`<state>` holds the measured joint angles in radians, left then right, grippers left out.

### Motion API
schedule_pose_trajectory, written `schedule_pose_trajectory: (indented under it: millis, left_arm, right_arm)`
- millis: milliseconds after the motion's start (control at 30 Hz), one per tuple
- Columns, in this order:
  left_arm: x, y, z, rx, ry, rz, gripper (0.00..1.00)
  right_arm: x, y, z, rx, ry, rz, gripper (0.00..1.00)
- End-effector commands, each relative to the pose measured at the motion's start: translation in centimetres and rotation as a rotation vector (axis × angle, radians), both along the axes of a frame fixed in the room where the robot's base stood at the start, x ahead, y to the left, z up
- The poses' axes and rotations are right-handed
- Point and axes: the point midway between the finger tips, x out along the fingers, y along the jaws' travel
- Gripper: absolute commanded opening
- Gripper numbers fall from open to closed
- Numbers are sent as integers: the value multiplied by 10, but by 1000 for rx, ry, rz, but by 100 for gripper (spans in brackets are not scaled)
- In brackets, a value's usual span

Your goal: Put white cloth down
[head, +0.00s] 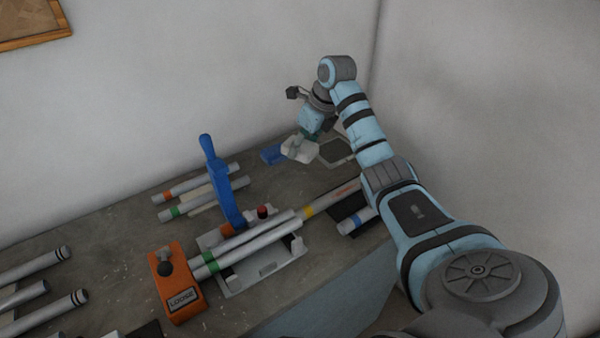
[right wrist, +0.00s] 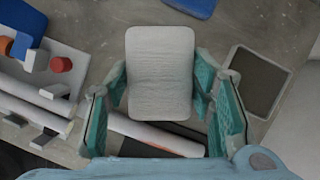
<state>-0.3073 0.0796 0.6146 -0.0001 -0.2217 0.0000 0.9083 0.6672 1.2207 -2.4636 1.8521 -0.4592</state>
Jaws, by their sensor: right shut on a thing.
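The white cloth (head: 300,149) is a small pale pad at the back right of the bench in the head view. In the right wrist view the white cloth (right wrist: 160,75) lies between the two teal fingers. My right gripper (head: 306,136) is shut on it, with the fingers (right wrist: 162,95) along its two sides. I cannot tell whether the cloth touches the bench. My left gripper does not show.
A dark square with a pale rim (head: 338,151) lies right of the cloth; a blue flat piece (head: 272,154) lies left. The jig (head: 262,268) holds tubes, with a blue lever (head: 222,180) and an orange block marked LOOSE (head: 178,284). Loose tubes lie at left.

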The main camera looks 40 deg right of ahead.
Motion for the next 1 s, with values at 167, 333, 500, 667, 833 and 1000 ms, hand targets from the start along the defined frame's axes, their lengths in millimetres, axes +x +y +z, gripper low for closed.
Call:
schedule_pose_trajectory:
  millis: [167,333,500,667,833,1000]
  left_arm:
    - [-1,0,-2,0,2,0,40]
    - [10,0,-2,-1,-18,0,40]
    - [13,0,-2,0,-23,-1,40]
    - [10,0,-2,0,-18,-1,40]
    - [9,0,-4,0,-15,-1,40]
    - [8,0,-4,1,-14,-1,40]
  right_arm:
    - [0,0,-44,0,0,-1,22]
    - [-1,-1,-73,1,2,-1,22]
    - [0,-1,-93,0,-1,-1,22]
    - [0,-1,-93,0,-2,0,22]
    - [0,-1,-95,0,-1,-1,57]
    - [0,-1,-95,0,-1,-1,69]
